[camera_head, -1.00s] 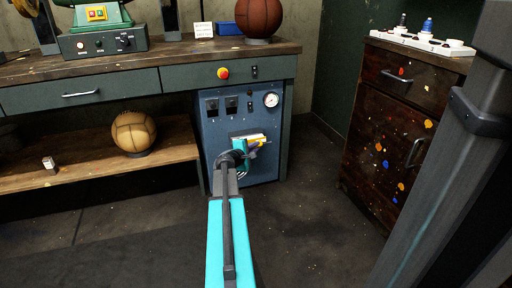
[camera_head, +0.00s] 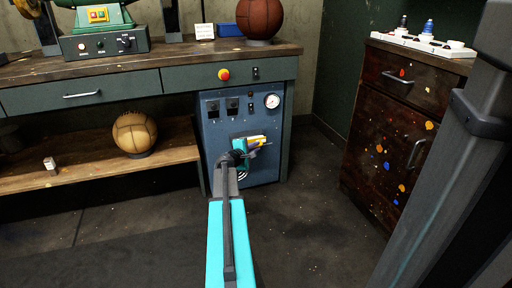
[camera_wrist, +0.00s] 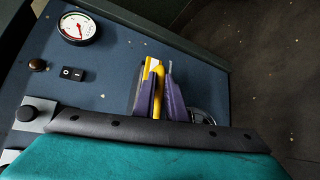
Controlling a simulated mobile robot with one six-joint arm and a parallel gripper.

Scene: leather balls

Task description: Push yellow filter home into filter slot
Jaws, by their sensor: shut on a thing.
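The yellow filter (camera_head: 257,139) is at the front of the blue cabinet panel (camera_head: 213,135). It also shows in the wrist view as a thin yellow piece with a pale top (camera_wrist: 151,64). My gripper (camera_head: 252,147) is shut on it, with the two purple fingers (camera_wrist: 160,95) on either side of the yellow. The filter slot is mostly hidden behind the filter and my gripper. I cannot tell how deep the filter sits in it.
The panel carries a round gauge (camera_head: 272,101) and switches. A workbench (camera_head: 150,64) runs above. A brown ball (camera_head: 134,133) rests on the lower left shelf. A paint-spotted wooden cabinet (camera_head: 389,130) stands at the right. The floor between is clear.

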